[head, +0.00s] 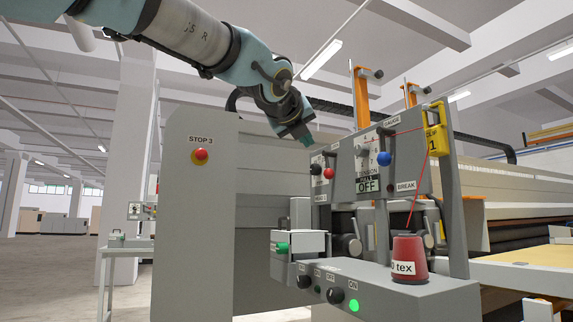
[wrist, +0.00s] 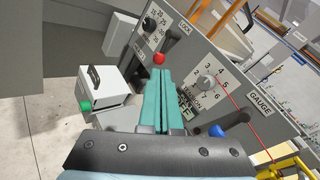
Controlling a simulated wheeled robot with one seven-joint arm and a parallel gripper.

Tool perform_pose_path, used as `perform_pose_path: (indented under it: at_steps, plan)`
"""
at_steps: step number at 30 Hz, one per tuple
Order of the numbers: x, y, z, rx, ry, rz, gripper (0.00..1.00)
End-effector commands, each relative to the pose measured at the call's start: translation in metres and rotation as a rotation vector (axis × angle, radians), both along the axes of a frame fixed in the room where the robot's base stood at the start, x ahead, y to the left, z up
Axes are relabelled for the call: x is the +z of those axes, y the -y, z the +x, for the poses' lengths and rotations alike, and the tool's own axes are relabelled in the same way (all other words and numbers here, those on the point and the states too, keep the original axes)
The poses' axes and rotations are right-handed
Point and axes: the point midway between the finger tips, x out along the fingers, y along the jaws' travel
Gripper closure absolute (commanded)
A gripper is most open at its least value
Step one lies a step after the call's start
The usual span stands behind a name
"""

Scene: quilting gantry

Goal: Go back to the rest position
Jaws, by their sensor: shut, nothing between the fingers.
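My gripper (head: 305,138) is above and to the left of the machine's control panel (head: 407,170) in the head view, reached down from my arm at the top. In the wrist view its teal fingers (wrist: 166,85) lie side by side, shut with nothing between them. They point toward the panel, with a red knob (wrist: 159,59) just beyond the tips and a numbered dial (wrist: 207,82) to their right. Whether the fingertips touch the panel cannot be told. In the head view the red knob (head: 328,173) and a blue knob (head: 384,158) stand on the panel.
A grey cabinet with a red stop button (head: 200,155) stands left of the panel. Below are a box with a green knob (head: 281,247), a lit green button (head: 353,304) and a red thread cone (head: 409,258).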

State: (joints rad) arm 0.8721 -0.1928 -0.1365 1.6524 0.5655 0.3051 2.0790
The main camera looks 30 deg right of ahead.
Motion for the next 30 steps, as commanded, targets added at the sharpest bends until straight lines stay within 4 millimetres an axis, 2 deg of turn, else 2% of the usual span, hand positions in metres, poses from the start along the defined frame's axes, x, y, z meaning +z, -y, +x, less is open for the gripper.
perform_pose_path:
  at_steps: [7,11,14,17,21,26,30]
  plan:
    - [-0.004,-0.001,0.003,0.007,-0.014,-0.003,1.0]
    - [-0.036,-0.011,0.025,0.069,-0.133,-0.031,1.0]
    - [-0.085,-0.031,0.056,0.175,-0.317,-0.089,1.0]
    - [-0.144,-0.061,0.087,0.327,-0.537,-0.179,1.0]
    - [-0.227,-0.115,0.117,0.577,-0.83,-0.341,1.0]
    - [-0.319,-0.187,0.13,0.917,-1.127,-0.58,1.0]
    - [-0.395,-0.255,0.119,1.26,-1.338,-0.843,1.0]
